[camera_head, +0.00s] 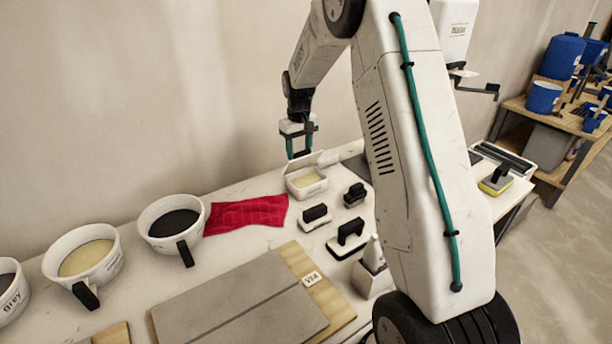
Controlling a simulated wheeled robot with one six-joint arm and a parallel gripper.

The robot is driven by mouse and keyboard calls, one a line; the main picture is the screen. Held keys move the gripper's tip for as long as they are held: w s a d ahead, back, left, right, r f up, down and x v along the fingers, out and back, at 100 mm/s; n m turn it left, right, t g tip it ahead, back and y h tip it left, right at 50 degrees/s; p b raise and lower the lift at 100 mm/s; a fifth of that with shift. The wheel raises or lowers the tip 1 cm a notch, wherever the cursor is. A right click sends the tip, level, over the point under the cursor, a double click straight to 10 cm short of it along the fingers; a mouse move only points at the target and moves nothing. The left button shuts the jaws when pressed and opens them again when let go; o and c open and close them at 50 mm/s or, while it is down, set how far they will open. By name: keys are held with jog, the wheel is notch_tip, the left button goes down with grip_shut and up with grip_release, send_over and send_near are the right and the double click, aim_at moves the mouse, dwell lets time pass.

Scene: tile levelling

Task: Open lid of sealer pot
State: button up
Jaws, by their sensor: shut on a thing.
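The sealer pot (306,190) is a small white box on the table, right of the red cloth. Its lid (305,163) is raised and tilted up at the back of the pot, and pale cream contents show inside. My gripper (299,156) points down from above, with its green fingers shut on the lid's upper edge. The fingertips are small in the picture and partly hidden by the lid.
A red cloth (246,214) and several white buckets, one with dark contents (175,223), stand to the left. Black-handled tools (348,238) lie just right and in front of the pot. A grey tile panel (240,305) lies in front. My arm hides part of the table's right side.

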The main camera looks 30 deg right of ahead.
jog(key=shift+w, duration=0.15)
jog(key=shift+w+f, duration=0.2)
jog(key=shift+w, duration=0.65)
jog(key=shift+w+f, duration=0.15)
jog(key=shift+w, duration=0.65)
jog(key=shift+w+f, duration=0.15)
jog(key=shift+w, duration=0.05)
jog(key=shift+w+f, duration=0.25)
jog(key=shift+w, duration=0.15)
grip_shut()
